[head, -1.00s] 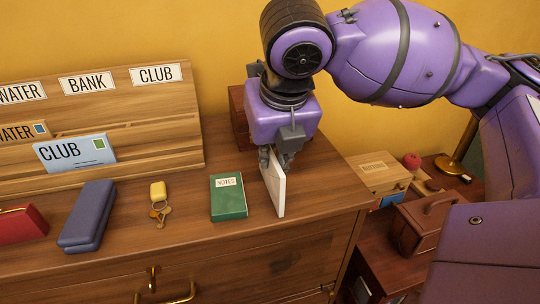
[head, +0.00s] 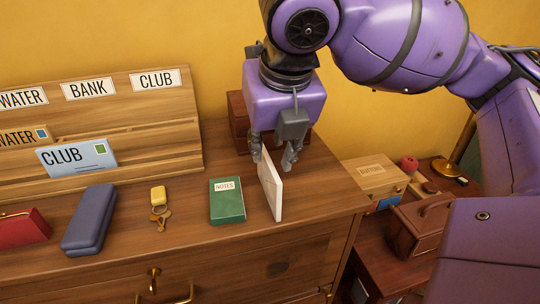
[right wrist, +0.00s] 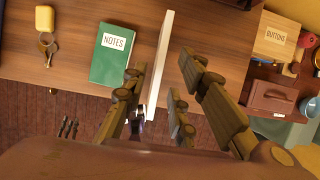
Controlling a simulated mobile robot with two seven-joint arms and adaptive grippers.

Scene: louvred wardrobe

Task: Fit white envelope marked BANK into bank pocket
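A white envelope-like piece (head: 271,188) stands upright on edge on the dresser top, right of the green notes book. Its marking cannot be read. In the right wrist view its thin white edge (right wrist: 158,62) lies between my spread fingers. My right gripper (head: 273,158) is open around its upper part, with a clear gap to the right finger; contact at the left finger cannot be told. The bank pocket lies in the wooden letter rack (head: 150,115), under the BANK label (head: 88,89). No envelope shows there, though the CLUB envelope (head: 78,157) partly covers the rack's front. My left gripper is out of view.
The green notes book (head: 227,200), yellow-tagged keys (head: 159,200), blue case (head: 89,220) and red purse (head: 20,227) lie before the rack. A WATER envelope (head: 22,138) sits in the rack's left. A dark wooden box (head: 238,122) stands behind my gripper. The dresser's right edge is close.

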